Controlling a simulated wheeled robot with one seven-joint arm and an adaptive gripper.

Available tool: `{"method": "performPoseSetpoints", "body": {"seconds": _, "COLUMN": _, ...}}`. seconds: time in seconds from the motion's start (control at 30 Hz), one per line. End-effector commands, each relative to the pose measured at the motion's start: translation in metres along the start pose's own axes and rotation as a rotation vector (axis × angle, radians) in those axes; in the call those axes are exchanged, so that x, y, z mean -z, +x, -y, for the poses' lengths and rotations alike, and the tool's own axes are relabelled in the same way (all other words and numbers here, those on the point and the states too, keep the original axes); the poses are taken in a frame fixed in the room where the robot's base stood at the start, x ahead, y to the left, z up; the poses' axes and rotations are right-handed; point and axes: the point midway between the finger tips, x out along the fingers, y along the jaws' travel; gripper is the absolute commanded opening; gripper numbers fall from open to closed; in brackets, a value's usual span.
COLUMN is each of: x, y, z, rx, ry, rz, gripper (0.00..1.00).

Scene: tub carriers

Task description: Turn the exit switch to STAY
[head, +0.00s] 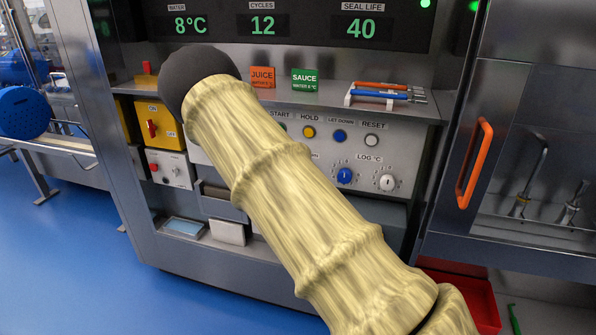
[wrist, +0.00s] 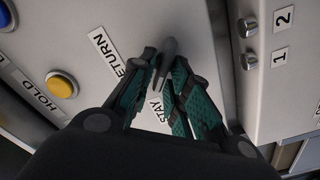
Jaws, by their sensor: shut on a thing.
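The exit switch (wrist: 169,47) shows in the wrist view as a narrow dark grey handle on a pale panel. The RETURN label (wrist: 108,52) is to its left and the STAY label (wrist: 156,108) is below it, partly covered by a finger. My gripper (wrist: 165,68) has its teal-padded fingers on either side of the handle, shut on it. The fingers hide the switch's base, so I cannot tell which label it points to. In the head view my arm covers the switch and gripper.
A yellow HOLD button (wrist: 62,84) is left of the gripper. A side panel with small knobs (wrist: 249,62) stands close on the right. In the head view, an orange door handle (head: 474,164) and a rack of coloured tools (head: 385,93) are right of my arm.

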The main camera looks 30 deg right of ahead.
Motion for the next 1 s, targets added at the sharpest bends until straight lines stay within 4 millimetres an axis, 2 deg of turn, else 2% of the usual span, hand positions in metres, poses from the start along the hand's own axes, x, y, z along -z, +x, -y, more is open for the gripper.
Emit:
{"method": "performPoseSetpoints", "body": {"seconds": 0.33, "x": 0.0006, "y": -0.0003, "z": 0.0026, "rx": 0.000, "ry": -0.148, "rz": -0.002, "gripper": 0.00}}
{"method": "performPoseSetpoints", "body": {"seconds": 0.9, "x": 0.0003, "y": -0.0002, "z": 0.0029, "rx": 0.001, "ry": -0.176, "rz": -0.001, "gripper": 0.00}}
{"method": "performPoseSetpoints", "body": {"seconds": 0.93, "x": 0.0003, "y": -0.0002, "z": 0.0030, "rx": 0.001, "ry": -0.176, "rz": -0.001, "gripper": 0.23}}
{"method": "performPoseSetpoints", "body": {"seconds": 1.0, "x": 0.0003, "y": -0.0002, "z": 0.0029, "rx": 0.001, "ry": -0.176, "rz": -0.001, "gripper": 0.30}}
